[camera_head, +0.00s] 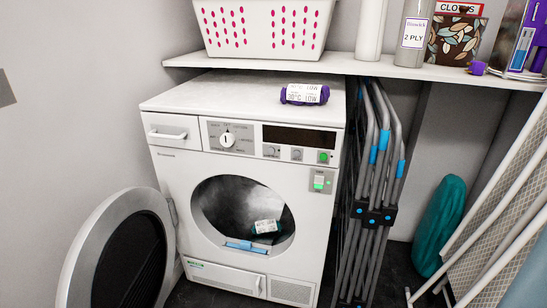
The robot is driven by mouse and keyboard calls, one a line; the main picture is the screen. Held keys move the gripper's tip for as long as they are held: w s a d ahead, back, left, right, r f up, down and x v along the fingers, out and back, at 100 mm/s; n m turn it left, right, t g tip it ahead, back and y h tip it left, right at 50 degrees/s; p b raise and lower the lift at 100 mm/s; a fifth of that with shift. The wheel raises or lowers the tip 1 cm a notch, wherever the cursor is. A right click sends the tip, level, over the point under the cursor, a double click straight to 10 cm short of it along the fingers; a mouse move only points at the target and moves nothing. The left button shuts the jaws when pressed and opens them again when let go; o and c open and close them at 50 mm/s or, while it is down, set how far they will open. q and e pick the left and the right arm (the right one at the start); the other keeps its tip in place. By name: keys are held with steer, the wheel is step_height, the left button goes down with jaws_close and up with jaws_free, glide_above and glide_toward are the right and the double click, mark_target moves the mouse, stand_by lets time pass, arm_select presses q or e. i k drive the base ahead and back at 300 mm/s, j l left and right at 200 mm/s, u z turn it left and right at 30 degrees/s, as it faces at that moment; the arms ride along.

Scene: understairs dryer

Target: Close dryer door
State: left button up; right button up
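The white dryer (240,170) stands against the back wall, under a shelf. Its round door (158,225) hangs wide open to the left, hinged at the left side of the drum opening. Neither of my grippers shows in this view.
A purple labelled object (304,94) lies on top of the dryer. A folded grey rack (374,205) stands close at its right. The shelf (350,64) above holds a white basket (265,28) and several containers. An ironing board (500,215) leans at the right.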

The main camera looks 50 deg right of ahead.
mark_target(122, 255)
steer(key=j+z, duration=0.1)
steer(key=z, duration=0.3)
steer(key=k+j+z, duration=0.1)
steer(key=z, duration=0.75)
steer(key=i+l+z, duration=0.3)
steer(key=k+j, duration=0.1)
steer(key=j, duration=0.15)
steer(key=k+j, duration=0.1)
steer(key=j, duration=0.4)
steer(key=k+j, duration=0.15)
steer(key=j, duration=0.35)
steer(key=k+j+u, duration=0.1)
steer(key=j, duration=0.4)
